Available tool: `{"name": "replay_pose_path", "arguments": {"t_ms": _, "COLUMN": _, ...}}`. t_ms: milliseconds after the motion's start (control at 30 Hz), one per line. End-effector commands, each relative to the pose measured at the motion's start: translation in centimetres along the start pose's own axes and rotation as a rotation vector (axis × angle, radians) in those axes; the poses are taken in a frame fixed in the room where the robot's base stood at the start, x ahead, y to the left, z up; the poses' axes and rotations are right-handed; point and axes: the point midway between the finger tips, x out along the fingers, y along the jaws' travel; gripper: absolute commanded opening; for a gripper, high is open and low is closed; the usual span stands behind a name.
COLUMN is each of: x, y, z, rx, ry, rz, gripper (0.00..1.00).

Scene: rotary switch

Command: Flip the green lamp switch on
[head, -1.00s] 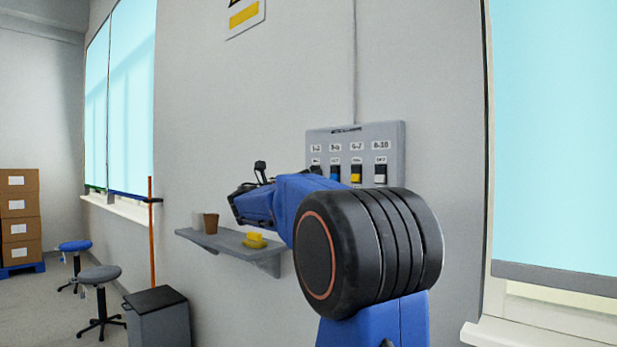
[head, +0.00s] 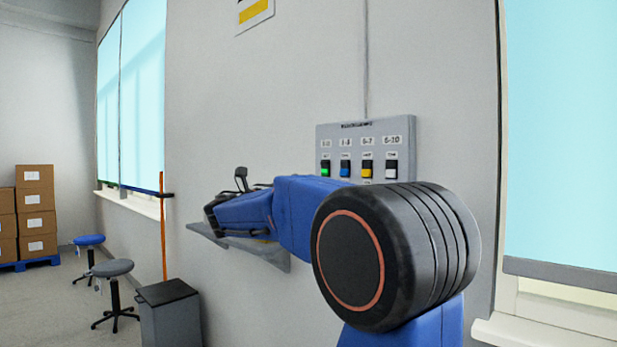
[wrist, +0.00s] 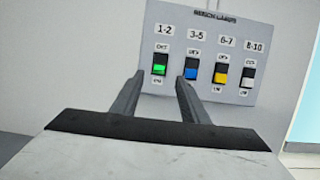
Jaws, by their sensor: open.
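The grey switch panel (head: 365,134) is on the wall, with a row of rocker switches under number labels. The green switch (head: 325,168) is the leftmost, under the label 1-2; it also shows in the wrist view (wrist: 159,66), with its green part below and dark part above. My gripper (wrist: 158,82) is open and empty; its two fingers point up toward the panel, with the green switch seen between their tips. I cannot tell the distance from the tips to the panel. In the head view my gripper (head: 226,190) is left of the panel, partly hidden by my arm.
Right of the green switch are the blue (wrist: 191,69), yellow (wrist: 220,74) and white (wrist: 247,78) switches, close together. A grey wall shelf (head: 271,253) is below my arm. A grey bin (head: 168,315) and stools (head: 112,268) stand at the left.

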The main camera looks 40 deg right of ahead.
Motion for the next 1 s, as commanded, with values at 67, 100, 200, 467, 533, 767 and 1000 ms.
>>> {"name": "replay_pose_path", "arguments": {"t_ms": 67, "x": -1.6, "y": 0.1, "z": 0.0, "rx": 0.001, "ry": 0.0, "rz": 0.003, "gripper": 0.41}}
{"name": "replay_pose_path", "arguments": {"t_ms": 100, "x": -2.3, "y": 0.1, "z": 0.0, "rx": 0.001, "ry": 0.0, "rz": 0.004, "gripper": 0.41}}
{"name": "replay_pose_path", "arguments": {"t_ms": 200, "x": -3.9, "y": 0.1, "z": 0.0, "rx": 0.001, "ry": 0.0, "rz": 0.004, "gripper": 0.41}}
{"name": "replay_pose_path", "arguments": {"t_ms": 467, "x": -6.8, "y": 0.0, "z": 0.0, "rx": 0.001, "ry": 0.0, "rz": 0.002, "gripper": 0.41}}
{"name": "replay_pose_path", "arguments": {"t_ms": 533, "x": -7.2, "y": 0.0, "z": 0.0, "rx": 0.001, "ry": 0.0, "rz": 0.002, "gripper": 0.41}}
{"name": "replay_pose_path", "arguments": {"t_ms": 767, "x": -7.5, "y": 0.0, "z": 0.0, "rx": 0.0, "ry": 0.0, "rz": 0.0, "gripper": 0.41}}
{"name": "replay_pose_path", "arguments": {"t_ms": 1000, "x": -7.4, "y": 0.0, "z": 0.0, "rx": 0.0, "ry": 0.0, "rz": 0.0, "gripper": 0.41}}
